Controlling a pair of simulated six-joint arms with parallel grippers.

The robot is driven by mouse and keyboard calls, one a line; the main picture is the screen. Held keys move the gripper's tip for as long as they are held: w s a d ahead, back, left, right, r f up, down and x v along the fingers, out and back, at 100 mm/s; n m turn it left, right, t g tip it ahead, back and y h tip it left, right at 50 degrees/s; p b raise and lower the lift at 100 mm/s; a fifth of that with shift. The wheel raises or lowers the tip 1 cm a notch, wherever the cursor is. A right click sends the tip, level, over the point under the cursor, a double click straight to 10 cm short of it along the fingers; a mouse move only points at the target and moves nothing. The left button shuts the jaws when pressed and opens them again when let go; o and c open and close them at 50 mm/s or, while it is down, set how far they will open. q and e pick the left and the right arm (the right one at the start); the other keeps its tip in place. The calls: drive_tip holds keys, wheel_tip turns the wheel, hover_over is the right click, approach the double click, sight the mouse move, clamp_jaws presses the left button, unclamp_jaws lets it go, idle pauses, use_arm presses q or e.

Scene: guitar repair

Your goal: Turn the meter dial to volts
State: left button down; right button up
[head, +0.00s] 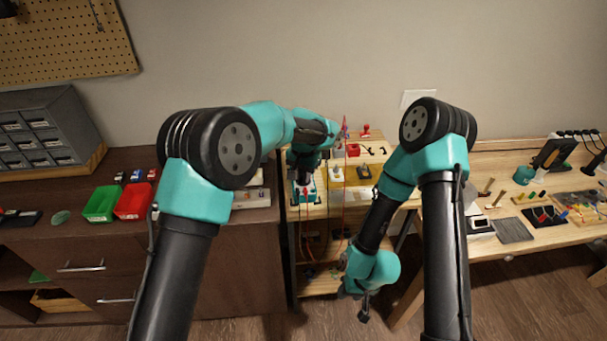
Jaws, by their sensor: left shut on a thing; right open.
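The meter (312,196) is a small teal and pale box on the wooden stand, in the middle of the head view. My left gripper (303,184) points down onto it from above and is shut on its dial. The dial itself is hidden beneath the gripper, so its setting cannot be read. My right gripper (361,304) hangs low in front of the stand, well away from the meter. It is open and empty.
Red and orange leads (344,215) hang by the stand. A wooden shelf with small parts (365,171) lies right of the meter. Green (101,204) and red (133,201) bins stand on the dark cabinet at left. A workbench (540,238) with tools stands at right.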

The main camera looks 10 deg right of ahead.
use_arm(q)
drive_tip(key=c, duration=1.1)
unclamp_jaws()
drive_tip(key=shift+c, duration=0.2)
drive_tip(key=shift+r, duration=0.15)
wheel_tip(320, 180, up, 17)
